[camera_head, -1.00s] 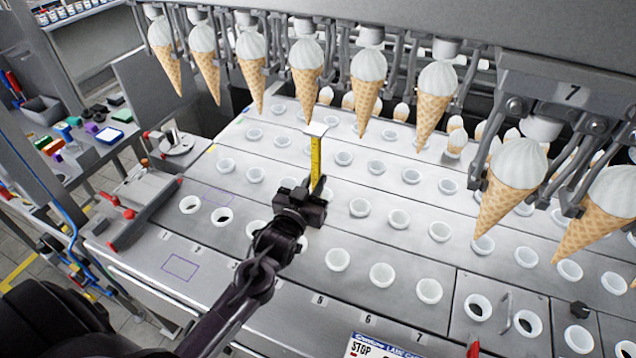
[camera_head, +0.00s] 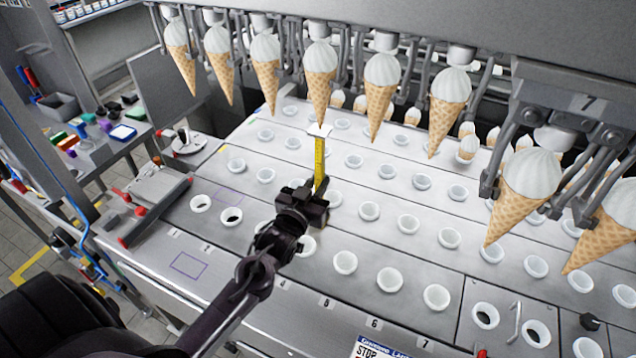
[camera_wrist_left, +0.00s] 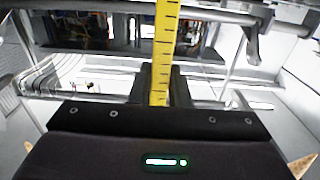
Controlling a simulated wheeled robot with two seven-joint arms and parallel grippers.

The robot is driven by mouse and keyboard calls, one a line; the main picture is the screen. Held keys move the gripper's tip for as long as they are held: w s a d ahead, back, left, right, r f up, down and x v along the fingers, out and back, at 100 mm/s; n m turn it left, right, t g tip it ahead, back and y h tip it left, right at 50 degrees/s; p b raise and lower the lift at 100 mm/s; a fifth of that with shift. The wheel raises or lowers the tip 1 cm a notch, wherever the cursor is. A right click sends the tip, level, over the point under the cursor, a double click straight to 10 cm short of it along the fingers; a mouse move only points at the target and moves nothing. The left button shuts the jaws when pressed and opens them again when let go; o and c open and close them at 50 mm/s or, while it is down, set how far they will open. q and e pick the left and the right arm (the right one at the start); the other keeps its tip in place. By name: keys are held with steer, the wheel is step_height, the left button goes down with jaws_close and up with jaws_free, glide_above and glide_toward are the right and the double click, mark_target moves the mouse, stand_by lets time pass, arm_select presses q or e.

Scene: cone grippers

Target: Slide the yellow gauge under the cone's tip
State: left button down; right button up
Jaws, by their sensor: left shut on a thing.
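The yellow gauge (camera_head: 320,163) stands upright in my left gripper (camera_head: 313,200), which is shut on its lower part. A white plate (camera_head: 320,130) tops the gauge. In the head view this plate shows right at the lower tip of a hanging ice cream cone (camera_head: 319,90); I cannot tell whether they touch. In the left wrist view the gauge (camera_wrist_left: 162,60) rises with black marks from between the dark fingers (camera_wrist_left: 160,85), and its top is out of the picture. My right gripper is not in view.
Other cones hang in a row from grippers, among them one to the right (camera_head: 380,95) and one to the left (camera_head: 266,78). White cups (camera_head: 368,211) sit in rows on the metal deck (camera_head: 300,285). A red-handled fixture (camera_head: 150,200) stands at left.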

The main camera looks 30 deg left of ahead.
arm_select(q)
steer(key=shift+r+p, duration=0.1)
steer(key=shift+p, duration=0.2)
stand_by(0.4)
stand_by(0.5)
steer(key=shift+d, duration=0.1)
stand_by(0.4)
steer(key=shift+w+d, duration=0.2)
steer(key=shift+d, duration=2.45)
steer(key=shift+r+p, duration=0.15)
steer(key=shift+p, duration=0.15)
steer(key=s+r+p, duration=0.1)
steer(key=s+p, duration=0.2)
steer(key=s, duration=0.7)
steer(key=s+d+r+p, duration=0.1)
steer(key=s+p, duration=0.2)
steer(key=s, duration=0.7)
steer(key=shift+r, duration=0.35)
